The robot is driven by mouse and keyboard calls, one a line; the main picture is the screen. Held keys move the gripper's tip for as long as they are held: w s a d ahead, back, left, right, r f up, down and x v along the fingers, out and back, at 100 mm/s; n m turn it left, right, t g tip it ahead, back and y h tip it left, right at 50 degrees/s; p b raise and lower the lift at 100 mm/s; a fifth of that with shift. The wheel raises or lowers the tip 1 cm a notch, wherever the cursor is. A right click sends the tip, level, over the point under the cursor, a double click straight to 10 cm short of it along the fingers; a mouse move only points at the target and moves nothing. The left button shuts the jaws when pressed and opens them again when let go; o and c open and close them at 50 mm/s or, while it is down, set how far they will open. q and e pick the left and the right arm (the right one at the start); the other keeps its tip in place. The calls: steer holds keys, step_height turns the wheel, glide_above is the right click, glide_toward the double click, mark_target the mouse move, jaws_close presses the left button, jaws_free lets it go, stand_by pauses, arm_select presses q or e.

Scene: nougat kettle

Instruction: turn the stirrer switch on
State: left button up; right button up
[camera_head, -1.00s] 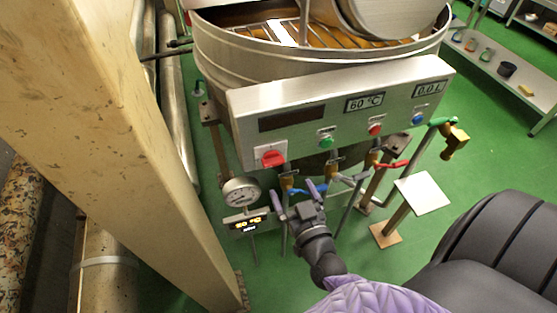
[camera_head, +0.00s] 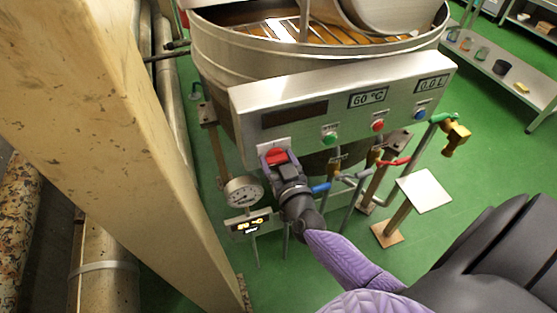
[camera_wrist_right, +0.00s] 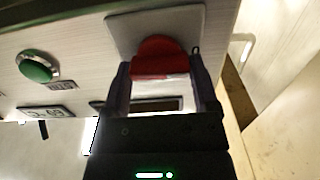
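The red stirrer switch (camera_head: 277,156) is a rotary knob on a white plate at the lower left of the kettle's steel control panel (camera_head: 350,88). My right gripper (camera_head: 279,160) is at the knob, with one finger on each side of it. In the right wrist view the red knob (camera_wrist_right: 160,58) sits between the spread fingertips (camera_wrist_right: 161,78). The gaps are very small, and I cannot tell whether the fingers touch it. My left gripper is not in view.
A green button (camera_head: 329,138), a red button (camera_head: 377,125) and a blue button (camera_head: 420,114) are to the right on the panel. A round gauge (camera_head: 243,191) and valve pipes are below. A thick beige post (camera_head: 110,130) stands at the left.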

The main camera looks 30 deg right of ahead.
steer(key=c, duration=0.5)
steer(key=shift+m, duration=0.4)
steer(key=shift+d+m, duration=0.1)
steer(key=shift+m, duration=0.9)
steer(key=m, duration=0.3)
steer(key=shift+f+m, duration=0.1)
steer(key=shift+m, duration=0.2)
steer(key=m, duration=0.5)
steer(key=shift+d+f, duration=0.1)
steer(key=shift+f, duration=0.05)
steer(key=m+b, duration=0.1)
steer(key=m, duration=0.5)
steer(key=shift+f+m+b, duration=0.1)
steer(key=shift+m+b, duration=0.2)
steer(key=shift+b, duration=0.05)
